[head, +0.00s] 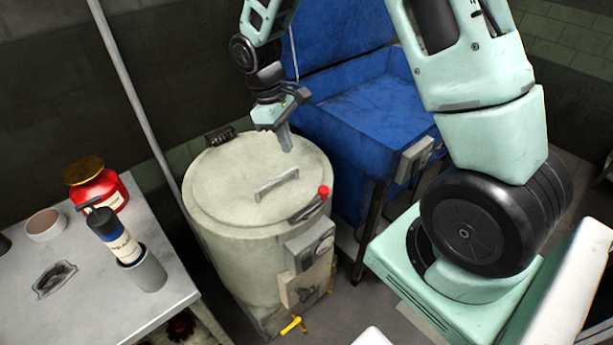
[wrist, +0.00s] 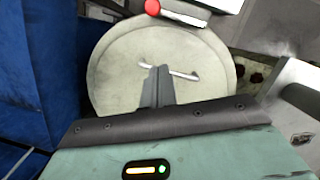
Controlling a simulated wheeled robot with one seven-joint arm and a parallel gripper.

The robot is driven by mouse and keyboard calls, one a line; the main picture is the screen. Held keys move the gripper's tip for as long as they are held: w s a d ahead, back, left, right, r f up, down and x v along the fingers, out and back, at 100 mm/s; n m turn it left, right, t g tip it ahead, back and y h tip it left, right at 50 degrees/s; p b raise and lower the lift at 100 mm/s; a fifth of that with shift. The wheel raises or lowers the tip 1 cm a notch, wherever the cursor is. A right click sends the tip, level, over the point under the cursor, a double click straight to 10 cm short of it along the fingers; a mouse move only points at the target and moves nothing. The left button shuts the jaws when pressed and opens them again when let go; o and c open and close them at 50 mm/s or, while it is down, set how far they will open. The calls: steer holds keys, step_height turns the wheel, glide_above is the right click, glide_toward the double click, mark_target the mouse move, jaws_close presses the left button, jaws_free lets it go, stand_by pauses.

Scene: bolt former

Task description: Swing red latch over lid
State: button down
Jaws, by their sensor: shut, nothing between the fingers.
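The round pale lid (head: 222,185) sits closed on top of the drum-shaped vessel (head: 250,265), with a bar handle (head: 277,184) across it. The latch has a red knob (head: 323,191) and a dark lever (head: 306,209) at the lid's front right rim. In the wrist view the red knob (wrist: 152,7) is at the top edge, beyond the lid (wrist: 120,65). My gripper (head: 287,148) is shut and empty, pointing down above the back right part of the lid. In the wrist view its fingers (wrist: 158,72) overlap the handle (wrist: 185,75). Whether the latch overlaps the lid is unclear.
A black hinge (head: 221,135) is at the lid's back. A blue tub (head: 365,110) stands right of the vessel. A table (head: 95,300) at left holds a red jar (head: 98,187), a bottle (head: 117,238) in a grey cup and a bowl (head: 45,225). A yellow valve (head: 292,325) is low in front.

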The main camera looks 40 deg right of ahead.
steer(key=p+x, duration=0.1)
steer(key=x, duration=0.8)
steer(key=shift+s+f, duration=0.15)
steer(key=shift+f, duration=0.2)
steer(key=shift+s+d+f+p, duration=0.1)
steer(key=shift+s+d+p, duration=0.25)
steer(key=shift+s, duration=0.2)
steer(key=shift+s+d+f+p, duration=0.1)
steer(key=shift+s+d+p, duration=0.1)
steer(key=shift+s+p, duration=0.25)
steer(key=shift+s+d+f, duration=0.25)
steer(key=shift+s+d, duration=0.15)
steer(key=shift+s, duration=0.3)
